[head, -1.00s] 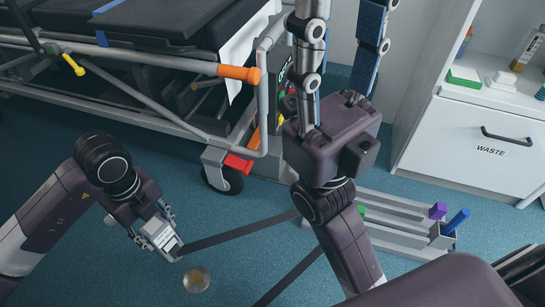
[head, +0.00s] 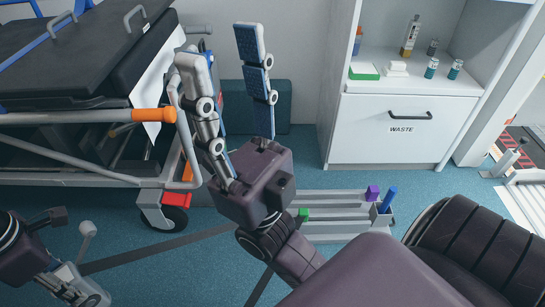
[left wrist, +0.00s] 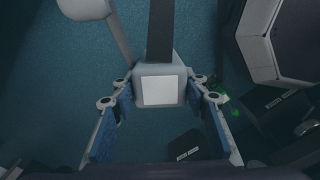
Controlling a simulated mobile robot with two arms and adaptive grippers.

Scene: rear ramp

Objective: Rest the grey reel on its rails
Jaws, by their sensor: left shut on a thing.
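The grey reel (left wrist: 160,90) is a small box with a white square face and a dark strap (left wrist: 160,30) running from it. In the left wrist view it sits between the fingertips of my left gripper, which is shut on it. In the head view my left gripper (head: 75,284) is at the lower left, with the reel mostly hidden. Grey rails (head: 345,196) lie on the floor at centre right, partly behind my right arm and well apart from the reel. My right gripper (head: 222,48) points up, fingers spread and empty.
A round-topped grey post (head: 87,229) stands close to my left gripper. A stretcher (head: 70,120) with a wheel fills the upper left. A white WASTE cabinet (head: 400,145) stands behind the rails. Green, purple (head: 372,192) and blue pieces stand at the rails.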

